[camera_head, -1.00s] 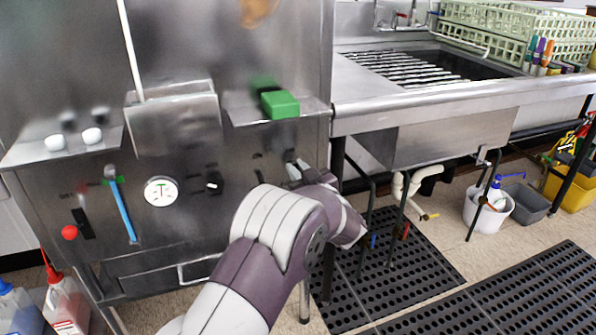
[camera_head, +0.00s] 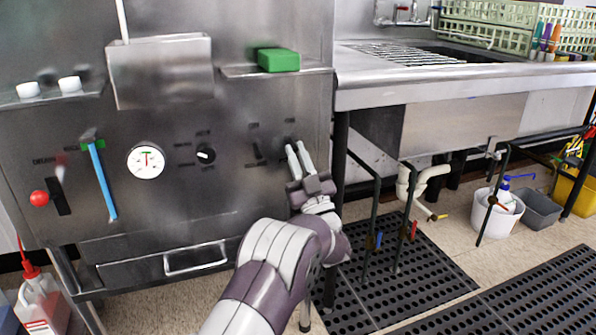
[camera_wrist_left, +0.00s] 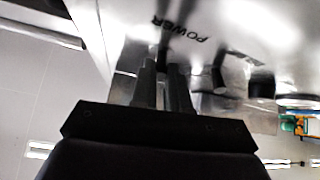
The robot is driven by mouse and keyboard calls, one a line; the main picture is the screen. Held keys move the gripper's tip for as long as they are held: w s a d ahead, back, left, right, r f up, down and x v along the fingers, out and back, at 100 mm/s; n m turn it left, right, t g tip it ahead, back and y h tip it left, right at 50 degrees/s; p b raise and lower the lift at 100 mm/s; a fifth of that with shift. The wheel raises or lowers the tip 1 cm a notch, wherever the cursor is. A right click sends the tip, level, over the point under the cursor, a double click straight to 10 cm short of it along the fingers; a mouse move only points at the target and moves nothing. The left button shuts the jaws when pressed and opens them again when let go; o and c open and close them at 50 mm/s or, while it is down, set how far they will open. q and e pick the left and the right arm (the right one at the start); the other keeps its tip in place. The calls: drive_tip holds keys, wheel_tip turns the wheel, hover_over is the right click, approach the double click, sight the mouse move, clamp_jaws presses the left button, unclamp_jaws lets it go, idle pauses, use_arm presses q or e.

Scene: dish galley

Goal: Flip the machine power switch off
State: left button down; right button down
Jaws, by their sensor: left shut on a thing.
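The machine's steel front panel (camera_head: 220,185) fills the left of the head view. The power switch (camera_head: 288,141) is at its upper right, mostly hidden by my left fingertips. My left gripper (camera_head: 297,150) reaches up to it from below, with its fingers close together and shut on the switch. In the left wrist view, the gripper's fingers (camera_wrist_left: 164,68) point at the panel just under the printed POWER label (camera_wrist_left: 181,29). Which way the switch is set cannot be told. My right gripper is in neither view.
A green block (camera_head: 278,60) sits on the ledge above. The sink counter (camera_head: 440,82) is to the right.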

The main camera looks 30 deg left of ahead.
use_arm(q)
drive_tip(key=shift+w+a+f+t+y+b, duration=0.15)
drive_tip(key=shift+f+t+y+b, duration=0.3)
drive_tip(key=shift+b, duration=0.5)
drive_tip(key=shift+r, duration=0.1)
drive_tip(key=c, duration=1.1)
unclamp_jaws()
